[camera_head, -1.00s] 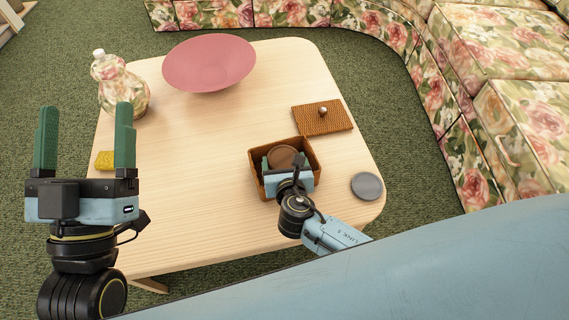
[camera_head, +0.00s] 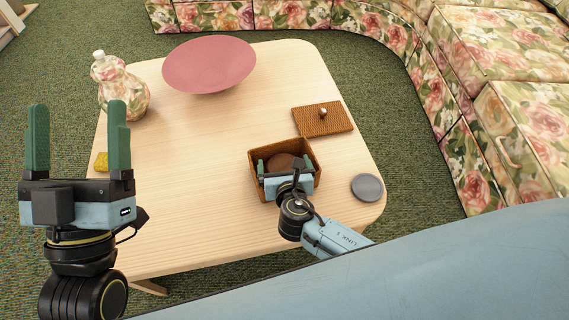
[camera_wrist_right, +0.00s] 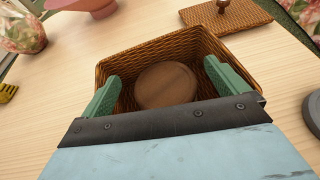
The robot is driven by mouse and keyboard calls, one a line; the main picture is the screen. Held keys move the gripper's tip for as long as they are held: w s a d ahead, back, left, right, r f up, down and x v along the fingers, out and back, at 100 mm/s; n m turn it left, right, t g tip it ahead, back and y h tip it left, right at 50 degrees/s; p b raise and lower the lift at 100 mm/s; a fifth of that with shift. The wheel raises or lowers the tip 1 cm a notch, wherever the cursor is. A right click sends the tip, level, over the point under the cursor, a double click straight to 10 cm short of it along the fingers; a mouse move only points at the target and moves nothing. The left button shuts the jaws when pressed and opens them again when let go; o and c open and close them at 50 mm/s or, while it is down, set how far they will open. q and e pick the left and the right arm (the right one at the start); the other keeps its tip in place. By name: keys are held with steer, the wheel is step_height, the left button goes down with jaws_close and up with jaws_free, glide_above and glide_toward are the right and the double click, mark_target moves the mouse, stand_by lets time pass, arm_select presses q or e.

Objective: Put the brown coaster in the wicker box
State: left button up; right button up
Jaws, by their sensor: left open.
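The brown coaster (camera_wrist_right: 166,85) lies inside the wicker box, low down near its floor; it also shows in the head view (camera_head: 284,162). The wicker box (camera_head: 311,150) stands open on the table, and its woven wall shows in the right wrist view (camera_wrist_right: 150,50). My right gripper (camera_wrist_right: 160,82) reaches down into the box. Its green fingers are spread wide, one on each side of the coaster and apart from it. My left gripper (camera_head: 78,140) is open and empty, up at the left over the table's edge.
The woven lid (camera_head: 322,119) with a knob lies behind the box. A grey coaster (camera_head: 367,187) lies to its right. A pink bowl (camera_head: 209,65), a floral vase (camera_head: 120,88) and a yellow item (camera_head: 101,162) are also on the table (camera_head: 200,200). The table's middle is clear.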

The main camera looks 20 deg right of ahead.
steer(key=shift+s+f, duration=0.2)
steer(key=shift+f, duration=0.15)
steer(key=shift+r, duration=0.2)
steer(key=s+r+p, duration=0.2)
steer(key=shift+s+a+r, duration=0.15)
steer(key=shift+s+a, duration=0.05)
steer(key=shift+s, duration=0.15)
steer(key=p+v, duration=0.4)
steer(key=v, duration=0.5)
arm_select(q)
steer(key=a+f+g+y, duration=0.3)
steer(key=f+g+y, duration=0.1)
steer(key=f+g, duration=0.9)
step_height(320, 180, down, 4)
steer(key=shift+s+a+f+y, duration=0.2)
steer(key=shift+s+f+y, duration=0.1)
steer(key=shift+s, duration=0.15)
arm_select(e)
steer(key=d+r+m+g+y, duration=0.1)
steer(key=r+m, duration=0.4)
steer(key=m, duration=0.5)
steer(key=s+d+r+m+y, duration=0.1)
steer(key=r+m, duration=0.4)
steer(key=m, duration=0.6)
steer(key=s+d+r+m+g+y, duration=0.1)
steer(key=d+r+m, duration=0.3)
steer(key=m, duration=0.6)
steer(key=shift+d+r+m+g+y, duration=0.25)
steer(key=shift+r+m+g+y, duration=0.05)
steer(key=shift+r+y, duration=0.4)
